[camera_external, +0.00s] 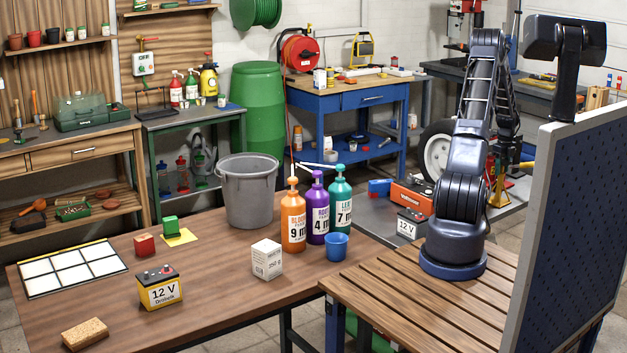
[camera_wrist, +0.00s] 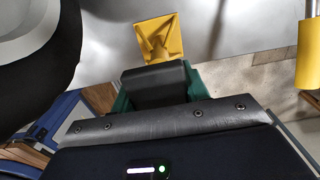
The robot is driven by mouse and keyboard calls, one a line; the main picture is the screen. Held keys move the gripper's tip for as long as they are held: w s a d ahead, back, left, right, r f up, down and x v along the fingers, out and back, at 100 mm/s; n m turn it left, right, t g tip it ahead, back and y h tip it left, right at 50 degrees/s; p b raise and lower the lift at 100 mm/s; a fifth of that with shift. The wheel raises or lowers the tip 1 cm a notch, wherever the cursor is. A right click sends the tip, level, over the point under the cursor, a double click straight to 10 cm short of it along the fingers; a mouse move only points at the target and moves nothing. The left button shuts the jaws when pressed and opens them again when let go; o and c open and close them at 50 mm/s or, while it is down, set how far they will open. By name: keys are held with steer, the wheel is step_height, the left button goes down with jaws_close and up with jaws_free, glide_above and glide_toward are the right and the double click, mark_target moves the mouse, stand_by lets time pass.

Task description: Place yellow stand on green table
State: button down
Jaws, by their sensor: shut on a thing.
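The yellow stand (camera_external: 498,187) shows behind my arm at the right of the external view, below the arm's hanging end. In the wrist view the yellow stand (camera_wrist: 160,38) has a square base and a narrowing body, whose narrow end meets my gripper (camera_wrist: 155,84). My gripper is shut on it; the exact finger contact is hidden. The green table (camera_external: 190,121), with a dark top and green frame, stands against the back wall, far to the left of my gripper.
Bottles (camera_external: 191,88) and a black rack (camera_external: 152,100) stand on the green table, with a little bare top near the front. A green barrel (camera_external: 258,110) stands to its right. A tire (camera_external: 437,150) and a red toolbox (camera_external: 411,197) are near my arm. A wooden table (camera_external: 210,280) fills the foreground.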

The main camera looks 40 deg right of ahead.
steer(key=c, duration=0.7)
jaws_free()
